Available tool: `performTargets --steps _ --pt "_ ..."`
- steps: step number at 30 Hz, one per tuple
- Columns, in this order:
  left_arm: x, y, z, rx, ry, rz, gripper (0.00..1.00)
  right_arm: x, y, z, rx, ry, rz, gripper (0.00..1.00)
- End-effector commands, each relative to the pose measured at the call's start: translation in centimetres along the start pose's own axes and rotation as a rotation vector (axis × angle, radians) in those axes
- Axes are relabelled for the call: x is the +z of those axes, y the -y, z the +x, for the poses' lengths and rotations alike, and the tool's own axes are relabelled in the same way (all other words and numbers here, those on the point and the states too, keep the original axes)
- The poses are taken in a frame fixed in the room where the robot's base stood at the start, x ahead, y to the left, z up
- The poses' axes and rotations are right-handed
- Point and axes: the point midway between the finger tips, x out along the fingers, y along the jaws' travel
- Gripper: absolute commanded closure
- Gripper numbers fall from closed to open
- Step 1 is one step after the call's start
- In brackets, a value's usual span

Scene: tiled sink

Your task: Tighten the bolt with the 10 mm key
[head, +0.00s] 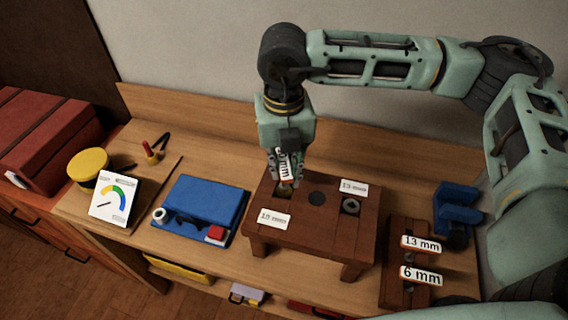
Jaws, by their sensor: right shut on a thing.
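My right gripper (285,178) comes down from above onto the left part of a small wooden stand (316,221). It is shut on a key with a white tag (284,163), of which "0 mm" can be read. A label (274,219), which looks like "10 mm", lies in front of this bolt. Another bolt (350,206) sits at the right, by a "13 mm" label (354,187). My left gripper is not in view.
A wooden rack (393,262) at the right holds keys tagged "13 mm" (421,243) and "6 mm" (421,275). A blue holder (456,212) stands behind it. Left are a blue case (208,199), a gauge card (115,198) and a yellow round container (88,166).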

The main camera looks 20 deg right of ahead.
Motion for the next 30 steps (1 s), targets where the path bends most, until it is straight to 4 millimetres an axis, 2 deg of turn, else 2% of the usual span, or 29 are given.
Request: performTargets --steps 21,30 --pt "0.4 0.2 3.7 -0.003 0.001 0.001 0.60 0.0 0.0 0.2 0.001 0.001 0.446 1.00" --pt "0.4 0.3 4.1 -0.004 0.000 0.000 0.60 0.0 0.0 -0.1 0.002 0.001 0.547 1.00"
